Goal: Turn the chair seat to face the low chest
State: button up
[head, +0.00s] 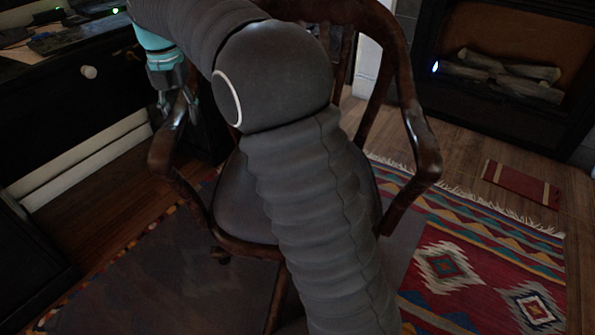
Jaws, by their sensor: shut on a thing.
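The dark wooden chair (422,150) with a dark seat (240,205) stands in the middle of the head view, its armrests curving toward me. My arm crosses in front of it and hides much of the seat and back. My gripper (172,108), at the upper left, is shut on the chair's left armrest (166,150); its fingertips are small and dark here. I cannot tell for certain which piece is the low chest; a dark low piece (28,262) shows partly at the lower left edge.
A black desk or cabinet (75,105) with a pale knob stands at the left. A fireplace (500,75) with logs is at the upper right. A grey mat (170,270) lies below the chair.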

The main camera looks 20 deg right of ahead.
aim_at(178, 126)
jog(key=shift+s+f, duration=0.1)
jog(key=shift+s, duration=0.35)
jog(key=shift+s+a+n+b, duration=0.2)
jog(key=shift+s+n+b, duration=0.45)
jog(key=shift+s, duration=0.7)
jog(key=shift+s+a+n+b, duration=0.2)
jog(key=shift+s+n+b, duration=0.45)
jog(key=shift+s, duration=0.65)
jog(key=o, duration=1.6)
jog(key=shift+a, duration=0.1)
notch_tip(178, 126, up, 10)
jog(key=p, duration=0.9)
jog(key=shift+p, duration=0.35)
